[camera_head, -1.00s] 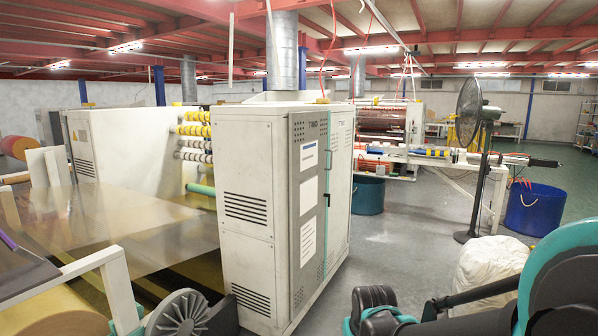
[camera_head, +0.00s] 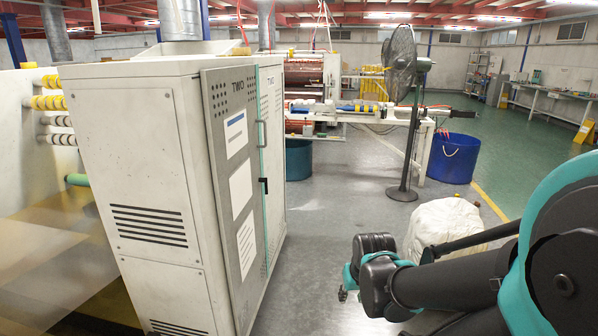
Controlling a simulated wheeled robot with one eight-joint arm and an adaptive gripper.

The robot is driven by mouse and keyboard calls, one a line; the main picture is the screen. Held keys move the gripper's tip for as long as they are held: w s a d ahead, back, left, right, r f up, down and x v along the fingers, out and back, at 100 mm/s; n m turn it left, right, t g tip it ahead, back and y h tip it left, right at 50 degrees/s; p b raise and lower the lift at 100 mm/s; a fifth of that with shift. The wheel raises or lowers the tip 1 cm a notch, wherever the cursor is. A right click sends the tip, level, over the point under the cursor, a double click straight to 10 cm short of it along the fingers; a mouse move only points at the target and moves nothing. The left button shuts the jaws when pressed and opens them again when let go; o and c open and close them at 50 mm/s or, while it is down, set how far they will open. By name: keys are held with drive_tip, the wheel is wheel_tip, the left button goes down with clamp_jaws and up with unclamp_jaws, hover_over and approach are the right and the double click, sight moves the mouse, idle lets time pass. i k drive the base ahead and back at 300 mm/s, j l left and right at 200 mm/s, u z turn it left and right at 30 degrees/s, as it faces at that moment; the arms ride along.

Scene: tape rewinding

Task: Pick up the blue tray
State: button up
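I cannot make out a blue tray for certain in the head view. A far table (camera_head: 553,94) at the right back bears small coloured items, too small to tell apart. The end of my arm shows at the lower right, black and teal, with what may be part of my gripper (camera_head: 343,293) at its tip. Its fingers do not show clearly, so I cannot tell whether it is open or shut. It is far from the table, with nothing seen held in it.
A tall white cabinet (camera_head: 150,160) stands close at the left. A pedestal fan (camera_head: 400,120), a blue tub (camera_head: 454,158), a teal tub (camera_head: 298,159) and a white sack (camera_head: 440,228) stand ahead. A machine (camera_head: 340,110) is behind. Green floor (camera_head: 530,165) lies open at the right.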

sight(295, 111)
drive_tip(key=i+z, duration=0.5)
drive_tip(key=i, duration=3.25)
drive_tip(key=i+l+u, duration=0.1)
drive_tip(key=i+u, duration=0.2)
drive_tip(key=i, duration=1.55)
drive_tip(key=i+j+u, duration=0.15)
drive_tip(key=i+u, duration=0.3)
drive_tip(key=i, duration=0.15)
drive_tip(key=i+l+u, duration=0.1)
drive_tip(key=i+u, duration=0.35)
drive_tip(key=i, duration=0.2)
drive_tip(key=i+l+u, duration=0.3)
drive_tip(key=i+u, duration=0.15)
drive_tip(key=i, duration=0.15)
drive_tip(key=i+j+z, duration=0.15)
drive_tip(key=i, duration=0.3)
drive_tip(key=i+j+z, duration=0.2)
drive_tip(key=i, duration=0.25)
